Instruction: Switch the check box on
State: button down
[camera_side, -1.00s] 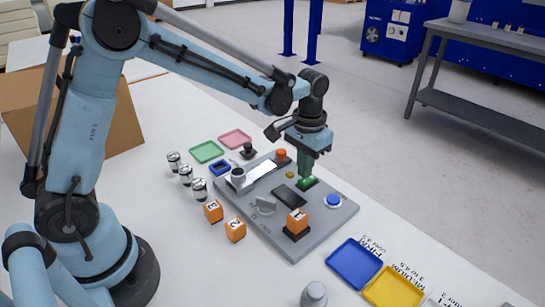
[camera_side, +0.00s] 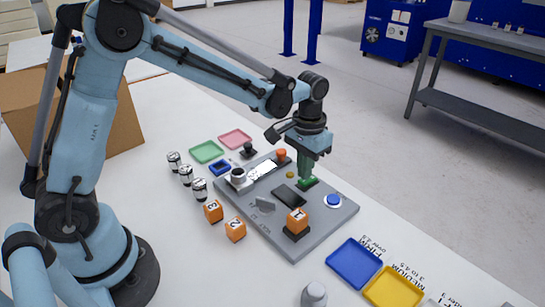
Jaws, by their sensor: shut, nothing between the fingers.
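The check box is a grey panel (camera_side: 262,235) lying flat on the white table, with several controls on it. My gripper (camera_side: 305,182), with green fingers, is shut and empty. A white display (camera_side: 264,170) on the panel shows dark marks too small to read.
The panel also carries a blue button (camera_side: 333,201), an orange knob (camera_side: 281,154), a dark slot plate (camera_side: 289,195) and an orange cube (camera_side: 297,221). Two more orange cubes and several small jars stand left of it. Blue (camera_side: 354,263) and yellow trays lie at front right.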

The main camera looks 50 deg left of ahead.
jog(key=shift+f, duration=0.7)
dwell(0.3)
jog(key=shift+r, duration=3.55)
jog(key=s+a+r+t, duration=0.1)
jog(key=s+a+t, duration=0.1)
jog(key=s, duration=0.5)
jog(key=s+a+r+t, duration=0.2)
jog(key=s+a+t, duration=0.1)
jog(key=s+t, duration=0.2)
jog(key=shift+s+r, duration=0.2)
jog(key=shift+s, duration=0.95)
